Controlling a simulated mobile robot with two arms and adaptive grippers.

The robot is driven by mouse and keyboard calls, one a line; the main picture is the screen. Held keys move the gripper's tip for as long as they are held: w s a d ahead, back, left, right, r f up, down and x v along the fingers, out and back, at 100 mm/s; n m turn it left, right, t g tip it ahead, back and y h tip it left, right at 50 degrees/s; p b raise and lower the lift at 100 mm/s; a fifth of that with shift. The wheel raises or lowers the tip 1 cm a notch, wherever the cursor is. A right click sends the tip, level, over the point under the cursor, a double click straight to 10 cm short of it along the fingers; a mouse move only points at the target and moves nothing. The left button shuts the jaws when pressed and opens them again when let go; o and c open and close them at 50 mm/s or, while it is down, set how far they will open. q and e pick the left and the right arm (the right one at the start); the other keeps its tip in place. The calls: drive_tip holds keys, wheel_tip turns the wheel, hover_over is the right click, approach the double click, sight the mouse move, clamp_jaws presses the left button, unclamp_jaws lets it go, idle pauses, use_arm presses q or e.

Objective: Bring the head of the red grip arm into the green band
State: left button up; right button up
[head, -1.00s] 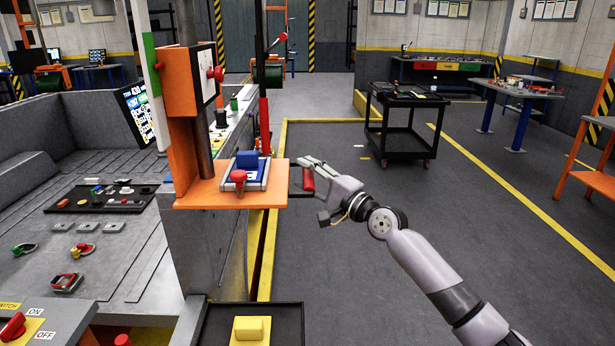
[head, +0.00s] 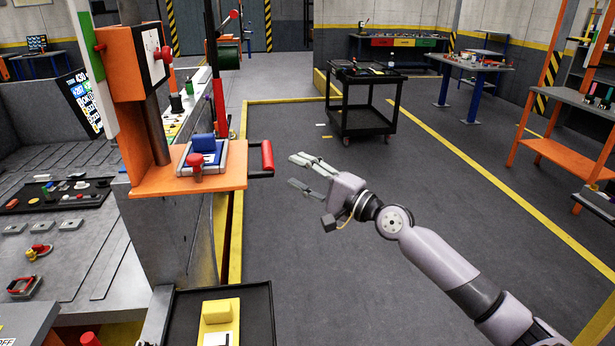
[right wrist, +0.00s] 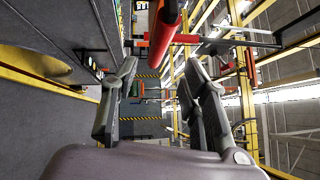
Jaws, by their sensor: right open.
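The orange machine has a box-like head (head: 133,62) with a white dial plate and red knob, on a dark column. A white upright strip beside it carries a green band (head: 91,48); the head stands close to the band, overlapping it in height. Below is an orange plate (head: 150,182) with a blue-and-grey fixture and a red knob. A red grip (head: 267,157) sticks out at its right on a dark bracket. My right gripper (head: 296,173) is open and empty, right of the red grip and apart from it. A red cylinder (right wrist: 163,30) shows beyond the fingers in the right wrist view. My left gripper is out of view.
A black tray (head: 258,300) with a yellow block lies below the plate. A black cart (head: 362,110) stands at the back. An orange shelf (head: 560,155) is at the right.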

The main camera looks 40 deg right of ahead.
drive_tip(key=shift+v, duration=0.8)
